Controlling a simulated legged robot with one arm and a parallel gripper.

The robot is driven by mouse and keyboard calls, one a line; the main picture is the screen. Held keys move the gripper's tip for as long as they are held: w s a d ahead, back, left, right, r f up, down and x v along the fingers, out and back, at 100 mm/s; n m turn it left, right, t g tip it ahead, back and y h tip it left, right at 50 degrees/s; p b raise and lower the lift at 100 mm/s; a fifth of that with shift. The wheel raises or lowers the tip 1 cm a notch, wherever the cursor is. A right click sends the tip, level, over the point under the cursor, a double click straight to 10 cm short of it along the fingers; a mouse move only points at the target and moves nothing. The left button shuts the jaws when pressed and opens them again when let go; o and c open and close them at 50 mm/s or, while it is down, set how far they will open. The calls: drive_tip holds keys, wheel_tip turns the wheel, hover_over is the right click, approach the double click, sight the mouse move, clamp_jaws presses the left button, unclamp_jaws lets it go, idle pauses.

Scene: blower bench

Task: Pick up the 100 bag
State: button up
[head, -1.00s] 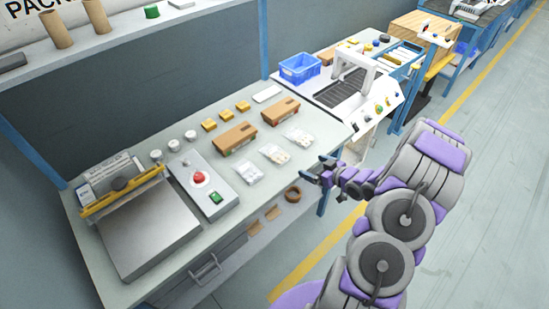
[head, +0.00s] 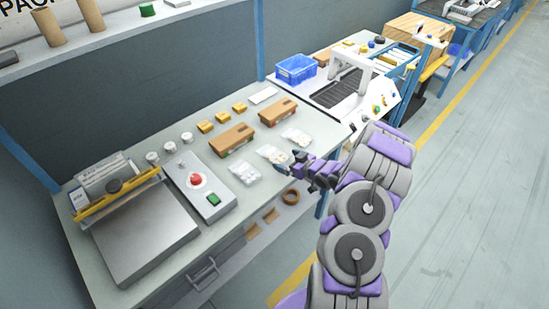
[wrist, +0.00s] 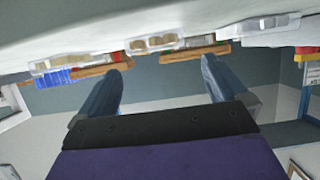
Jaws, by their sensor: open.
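Three clear bags of small parts lie in a row near the front edge of the bench: a left bag (head: 244,173), a middle bag (head: 270,153) and a right bag (head: 297,136). No label is legible, so I cannot tell which is the 100 bag. My gripper (head: 289,162) is open and empty at the bench's front edge, close to the middle bag and partly covering it. In the wrist view the bench shows at the top, and the middle bag (wrist: 152,42) lies beyond the gap between the open fingers (wrist: 162,68).
Brown boxes (head: 232,139) and yellow blocks stand behind the bags. A control box (head: 200,187) with a red button and a metal-plated machine (head: 145,230) are to the left. A blue bin (head: 296,68) and a conveyor machine (head: 340,88) are to the right.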

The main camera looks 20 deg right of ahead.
sight(279, 157)
drive_tip(key=x, duration=0.1)
drive_tip(key=b+x, duration=0.1)
drive_tip(key=x, duration=0.3)
drive_tip(key=shift+d+f+b, duration=0.35)
drive_tip(key=shift+f, duration=0.05)
drive_tip(key=shift+w+a, duration=0.15)
drive_tip(key=c, duration=1)
